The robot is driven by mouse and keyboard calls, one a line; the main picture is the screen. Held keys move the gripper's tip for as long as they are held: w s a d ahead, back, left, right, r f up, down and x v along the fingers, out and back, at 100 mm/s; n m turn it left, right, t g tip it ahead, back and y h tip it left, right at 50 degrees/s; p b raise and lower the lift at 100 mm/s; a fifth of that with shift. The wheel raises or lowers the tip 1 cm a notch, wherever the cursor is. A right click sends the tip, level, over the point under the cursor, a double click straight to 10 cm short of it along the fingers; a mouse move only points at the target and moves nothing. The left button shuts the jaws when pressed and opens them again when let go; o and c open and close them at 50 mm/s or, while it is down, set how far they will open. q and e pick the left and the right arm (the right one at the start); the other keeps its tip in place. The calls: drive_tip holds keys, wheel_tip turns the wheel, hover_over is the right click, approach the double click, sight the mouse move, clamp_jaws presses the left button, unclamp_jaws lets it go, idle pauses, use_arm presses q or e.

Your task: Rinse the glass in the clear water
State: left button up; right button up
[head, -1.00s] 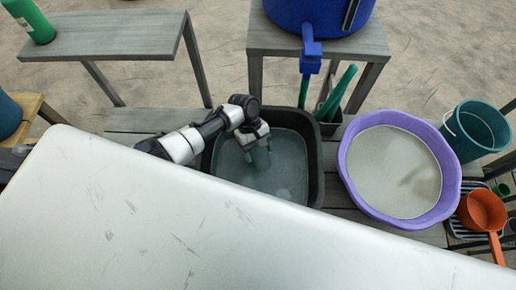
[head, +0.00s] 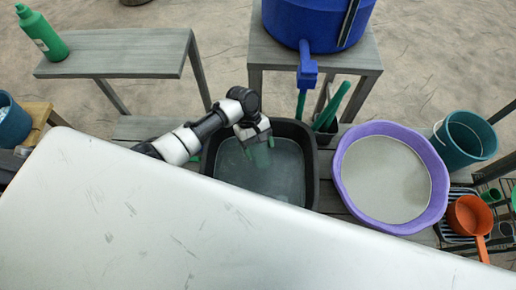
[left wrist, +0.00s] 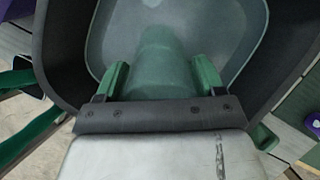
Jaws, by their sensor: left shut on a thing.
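My left gripper (head: 258,155) points down over the black basin (head: 312,190), near its back side. It is shut on a translucent green glass (left wrist: 155,65). In the left wrist view the glass stands out between the green fingers, with the basin's water behind it. In the head view the glass is small and dim, and I cannot tell how deep it is in the water. The black basin holds greyish water (head: 285,180). A purple basin (head: 343,188) to its right holds pale, clear-looking water (head: 385,180). My right gripper is not in view.
A blue barrel (head: 310,20) with a tap (head: 307,72) stands on a stool behind the basin. A teal bucket (head: 470,140), an orange dipper (head: 468,215) and a rack are at right. A green bottle (head: 42,35) stands on the left bench. A pale surface (head: 200,220) fills the foreground.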

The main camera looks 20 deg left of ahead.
use_arm(q)
drive_tip(key=shift+r, duration=2.95)
